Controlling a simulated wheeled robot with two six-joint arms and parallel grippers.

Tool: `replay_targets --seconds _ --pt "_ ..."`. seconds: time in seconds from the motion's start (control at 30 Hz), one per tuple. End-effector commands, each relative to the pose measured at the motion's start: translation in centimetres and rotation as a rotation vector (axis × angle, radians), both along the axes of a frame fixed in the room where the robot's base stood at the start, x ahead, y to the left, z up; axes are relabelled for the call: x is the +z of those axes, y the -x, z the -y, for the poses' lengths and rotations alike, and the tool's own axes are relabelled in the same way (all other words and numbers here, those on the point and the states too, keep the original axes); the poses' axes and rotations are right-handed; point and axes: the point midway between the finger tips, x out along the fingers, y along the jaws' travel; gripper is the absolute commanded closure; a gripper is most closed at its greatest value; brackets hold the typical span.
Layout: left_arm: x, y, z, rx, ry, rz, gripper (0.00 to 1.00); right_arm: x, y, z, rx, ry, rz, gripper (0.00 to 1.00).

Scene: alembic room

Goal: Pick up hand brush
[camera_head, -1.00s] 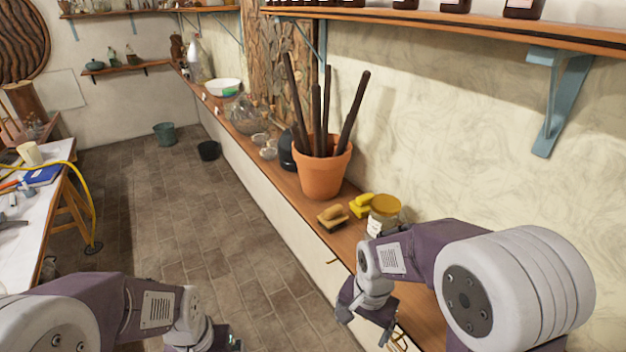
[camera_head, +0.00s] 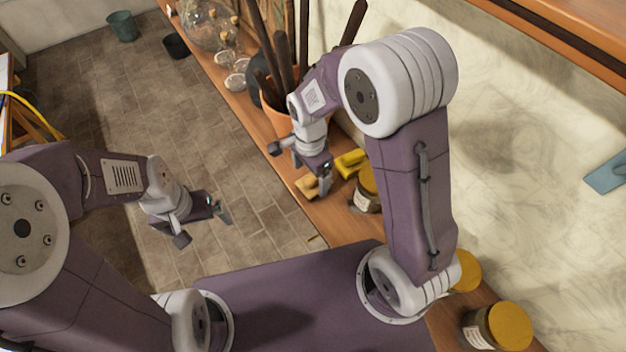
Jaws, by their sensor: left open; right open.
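The hand brush (camera_head: 307,187), a small tan block, lies on the wooden shelf near its front edge, below the terracotta pot. Its underside cannot be made out here. My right gripper (camera_head: 300,168) is open just above and beside the brush, with one finger close to it at the right. Whether that finger touches it I cannot tell. My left gripper (camera_head: 203,226) is open and empty over the tiled floor, away from the shelf.
A yellow sponge-like block (camera_head: 350,162) and a yellow-lidded jar (camera_head: 366,196) stand right of the brush. The terracotta pot (camera_head: 276,118) with dark sticks is behind, partly hidden by my arm. More jars (camera_head: 497,327) stand at lower right.

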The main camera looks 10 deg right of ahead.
Motion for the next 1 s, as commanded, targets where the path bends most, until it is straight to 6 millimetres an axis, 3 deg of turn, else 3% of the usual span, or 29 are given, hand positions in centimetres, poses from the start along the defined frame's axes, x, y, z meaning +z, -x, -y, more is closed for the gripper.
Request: replay_targets --seconds 0.17,0.43,0.7,0.93,1.0 --pt "0.3 0.0 0.0 0.000 0.000 0.000 0.01 -0.7 0.0 0.2 -0.001 0.001 -0.002 0.13" --pt "1.6 0.0 0.0 0.000 0.000 0.001 0.01 -5.1 0.1 0.8 0.000 0.002 -0.004 0.13" --pt "1.5 0.0 0.0 0.000 0.000 0.000 0.01 -5.6 0.0 0.8 0.000 0.000 0.001 0.13" --pt "1.5 0.0 0.0 0.000 0.000 0.000 0.01 -5.6 0.0 0.8 0.000 0.000 0.001 0.77" --pt "1.5 0.0 0.0 0.000 0.000 0.000 0.01 -5.6 -0.1 0.8 0.000 -0.001 0.002 0.82"
